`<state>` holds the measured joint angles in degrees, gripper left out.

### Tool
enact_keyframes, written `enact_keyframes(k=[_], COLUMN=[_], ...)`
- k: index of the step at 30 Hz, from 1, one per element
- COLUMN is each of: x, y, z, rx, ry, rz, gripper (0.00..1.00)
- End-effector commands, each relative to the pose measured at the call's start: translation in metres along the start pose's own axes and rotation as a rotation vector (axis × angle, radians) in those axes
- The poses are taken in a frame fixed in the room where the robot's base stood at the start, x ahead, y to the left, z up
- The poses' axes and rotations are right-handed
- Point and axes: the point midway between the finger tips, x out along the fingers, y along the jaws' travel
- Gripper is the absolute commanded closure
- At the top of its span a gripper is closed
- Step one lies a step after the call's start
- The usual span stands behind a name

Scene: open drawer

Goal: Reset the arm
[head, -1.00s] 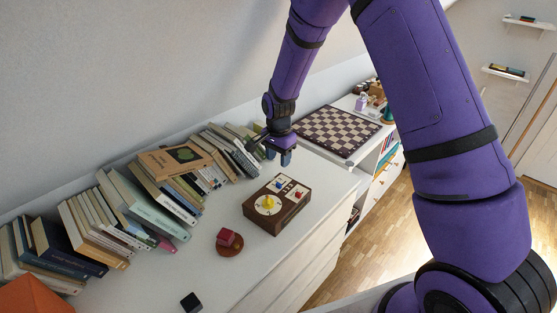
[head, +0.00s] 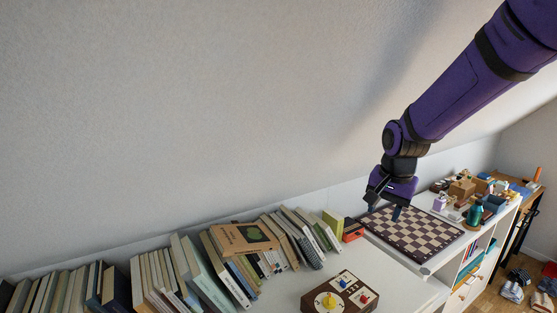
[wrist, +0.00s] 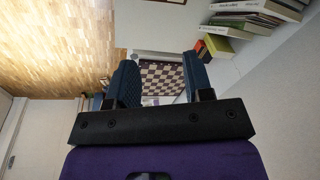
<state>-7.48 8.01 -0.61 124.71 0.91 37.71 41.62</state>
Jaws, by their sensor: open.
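My purple arm reaches in from the upper right of the head view. The board (wrist: 160,78) is visible beyond the gap between the fingers.
Rows of books (head: 185,275) line the wall on the white dresser top. A wooden box with coloured pieces (head: 338,296) sits at the front. Several small objects (head: 470,190) crowd the far shelf top. A wooden floor (head: 488,300) lies at the right.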

Motion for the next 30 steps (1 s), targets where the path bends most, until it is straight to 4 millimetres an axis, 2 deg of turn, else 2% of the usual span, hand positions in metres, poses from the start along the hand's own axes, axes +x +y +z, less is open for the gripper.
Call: enact_keyframes(k=[1, 6, 15, 22, 30], x=[-0.017, -0.063, -0.126, -0.158, -0.175], y=[0.008, 0.035, 0.087, 0.128, 0.168], z=[0.005, 0.024, 0.067, 0.107, 0.150], rx=[-0.024, -0.124, -0.299, -0.433, -0.568], ry=[0.015, 0.055, 0.135, 0.202, 0.272], rz=[-0.012, -0.037, -0.068, -0.077, -0.073], gripper=[0.53, 0.53, 0.53, 0.53, 0.53])
